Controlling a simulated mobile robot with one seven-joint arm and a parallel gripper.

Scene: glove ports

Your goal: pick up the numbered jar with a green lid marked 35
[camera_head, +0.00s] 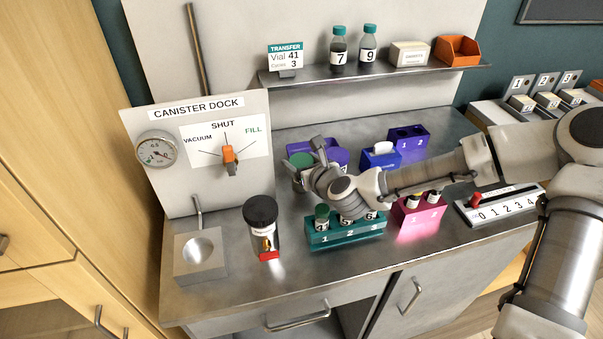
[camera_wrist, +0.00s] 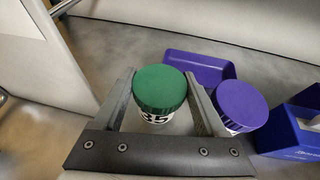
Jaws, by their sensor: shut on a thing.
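The jar with a green lid (camera_wrist: 160,90) is between the two fingers of my gripper (camera_wrist: 163,98) in the wrist view. Its white label shows dark digits that read 35, partly cut off by the gripper body. My gripper is shut on this jar, one finger on each side. In the head view the green-lidded jar (camera_head: 301,161) shows at the left of my gripper (camera_head: 318,168), partly hidden by it. I cannot tell whether the jar touches the counter.
A purple-lidded jar (camera_wrist: 240,104) stands close by on the right, in front of a purple tray (camera_wrist: 199,70). A blue holder (camera_wrist: 290,130) is farther right. A teal rack (camera_head: 345,231) with vials and a black-topped canister (camera_head: 262,222) stand nearer the counter front.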

